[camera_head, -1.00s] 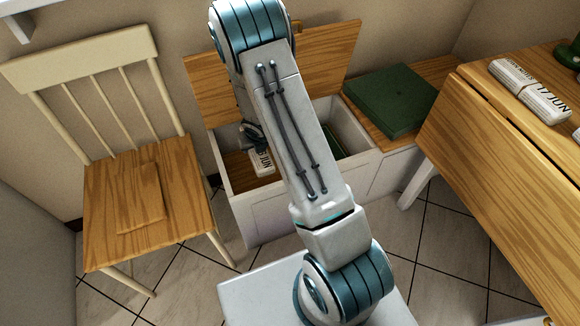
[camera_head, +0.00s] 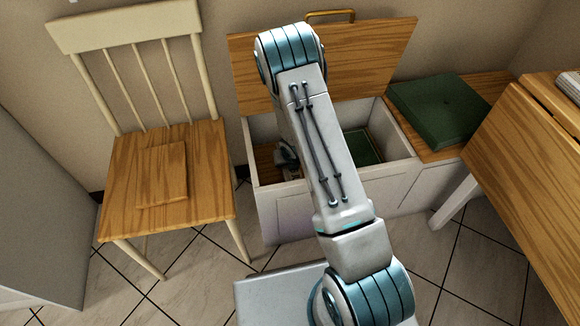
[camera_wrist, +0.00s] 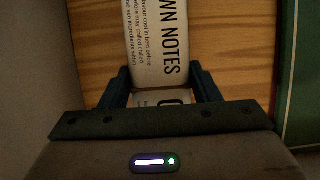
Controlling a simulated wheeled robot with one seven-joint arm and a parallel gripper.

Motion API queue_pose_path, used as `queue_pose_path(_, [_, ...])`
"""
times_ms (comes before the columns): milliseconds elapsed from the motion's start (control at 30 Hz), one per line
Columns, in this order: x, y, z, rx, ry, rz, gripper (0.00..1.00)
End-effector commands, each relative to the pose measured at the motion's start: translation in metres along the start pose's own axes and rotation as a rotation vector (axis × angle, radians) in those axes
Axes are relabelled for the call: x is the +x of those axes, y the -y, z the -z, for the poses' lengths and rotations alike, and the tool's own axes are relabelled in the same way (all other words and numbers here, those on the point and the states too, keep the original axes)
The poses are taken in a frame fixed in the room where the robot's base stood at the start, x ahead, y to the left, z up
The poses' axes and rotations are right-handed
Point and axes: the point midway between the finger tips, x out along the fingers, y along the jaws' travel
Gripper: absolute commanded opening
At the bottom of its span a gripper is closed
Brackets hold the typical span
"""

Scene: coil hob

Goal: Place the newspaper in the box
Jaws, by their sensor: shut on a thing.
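The box (camera_head: 282,214) is a white bench chest with its wooden lid (camera_head: 375,50) raised at the back. My gripper (camera_head: 284,155) is down inside the left part of the box, partly hidden by my arm. A rolled newspaper (camera_wrist: 155,45), white with black print, lies between the fingers of my gripper (camera_wrist: 160,85) in the wrist view. The fingers are shut on it, one on each side. It is close above or on the wooden floor (camera_wrist: 228,40) of the box; I cannot tell which. In the head view a pale bit of the newspaper (camera_head: 291,172) shows.
A green flat item (camera_head: 360,146) lies in the box to the right of my gripper. A green cushion (camera_head: 440,108) rests on the bench right of the box. A wooden table (camera_head: 540,150) with another newspaper (camera_head: 570,86) is at right. A chair (camera_head: 165,185) stands at left.

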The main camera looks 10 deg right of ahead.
Motion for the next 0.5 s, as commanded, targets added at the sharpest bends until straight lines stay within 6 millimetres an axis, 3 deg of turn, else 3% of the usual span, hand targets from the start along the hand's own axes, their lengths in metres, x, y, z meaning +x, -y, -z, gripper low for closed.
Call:
queue_pose_path(100, [0.0148,0.0001,0.0062,0.001,-0.001,0.000,0.27])
queue_pose_path(433, [0.0171,0.0000,0.0072,0.000,0.000,0.000,0.27])
queue_pose_path(467, [0.0156,0.0001,0.0066,0.000,0.000,0.000,0.64])
queue_pose_path(500, [0.0153,0.0001,0.0066,0.000,0.000,0.000,0.75])
